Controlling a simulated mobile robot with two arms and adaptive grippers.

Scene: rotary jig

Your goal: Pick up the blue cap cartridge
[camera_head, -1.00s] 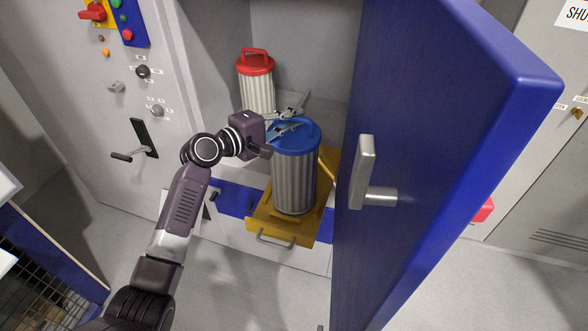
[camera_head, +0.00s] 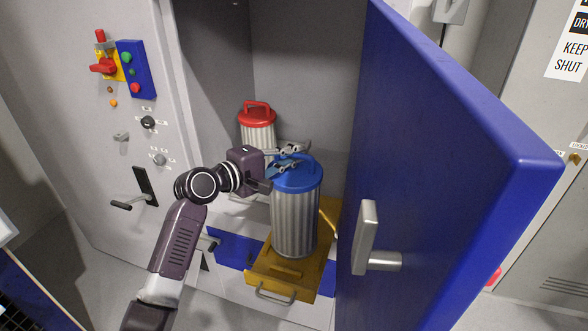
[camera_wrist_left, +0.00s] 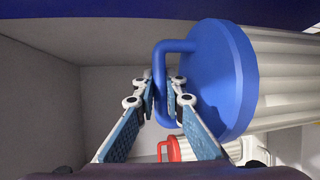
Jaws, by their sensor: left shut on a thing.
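The blue cap cartridge (camera_head: 295,222) is a ribbed metal canister with a blue lid and a loop handle. It stands upright over the yellow tray (camera_head: 262,281) at the cabinet opening; I cannot tell whether its base touches the tray. My left gripper (camera_head: 288,158) comes in from the left at the lid. In the left wrist view its fingers (camera_wrist_left: 162,88) are shut on the blue handle, one on each side, with the blue lid (camera_wrist_left: 226,80) to the right. The right gripper is out of view.
A red cap cartridge (camera_head: 257,127) stands behind in the cabinet. The open blue door (camera_head: 440,170) with its metal handle (camera_head: 370,240) is close on the right. A control panel with a black lever (camera_head: 145,187) is on the left.

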